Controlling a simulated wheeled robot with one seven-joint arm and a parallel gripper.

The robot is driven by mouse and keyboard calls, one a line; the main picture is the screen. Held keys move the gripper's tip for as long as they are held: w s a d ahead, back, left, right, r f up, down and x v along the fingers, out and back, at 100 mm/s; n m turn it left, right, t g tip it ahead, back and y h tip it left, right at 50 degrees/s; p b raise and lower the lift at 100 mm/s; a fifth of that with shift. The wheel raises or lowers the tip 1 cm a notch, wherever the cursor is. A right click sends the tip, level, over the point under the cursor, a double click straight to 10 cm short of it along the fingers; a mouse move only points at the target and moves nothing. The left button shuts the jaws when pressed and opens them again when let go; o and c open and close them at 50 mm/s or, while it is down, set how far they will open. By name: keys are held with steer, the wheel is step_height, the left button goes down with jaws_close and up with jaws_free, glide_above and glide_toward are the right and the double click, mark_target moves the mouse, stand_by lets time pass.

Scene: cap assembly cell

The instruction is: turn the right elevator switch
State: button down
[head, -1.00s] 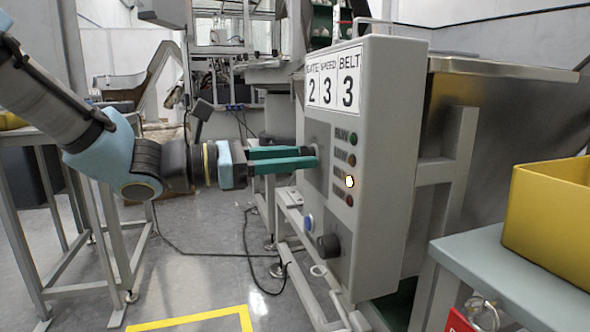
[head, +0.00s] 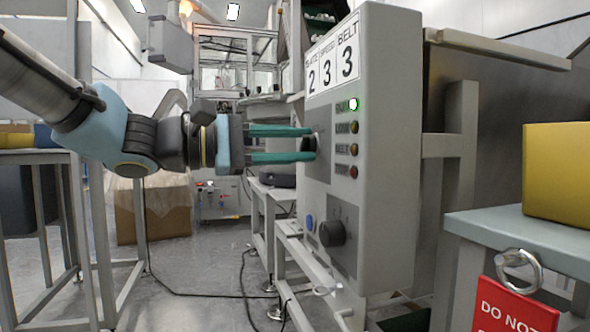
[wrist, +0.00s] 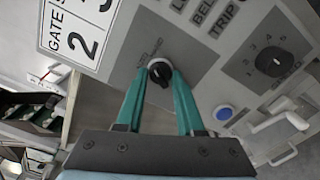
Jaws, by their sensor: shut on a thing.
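A grey control box holds a dark rotary switch (wrist: 159,74) on a grey plate, which I take to be the elevator switch. Its face is turned partly away in the head view, where the switch (head: 317,141) shows at the fingertips. My gripper (head: 311,145) reaches in from the left with two long teal fingers, level with the switch. In the wrist view my gripper (wrist: 160,78) has its fingertips on either side of the knob, shut on it. The knob's pointer is partly hidden and the plate's lettering is too small to read.
A bench with a yellow bin (head: 556,170) stands at right. A cable lies on the floor.

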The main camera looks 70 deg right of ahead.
steer(key=shift+f+m+b, duration=0.15)
steer(key=shift+m+b, duration=1.05)
steer(key=shift+b, duration=0.15)
steer(key=c, duration=0.5)
jaws_free()
steer(key=p+v, duration=0.3)
steer(key=v, duration=0.7)
steer(key=shift+w+a, duration=0.25)
steer(key=shift+w, duration=0.05)
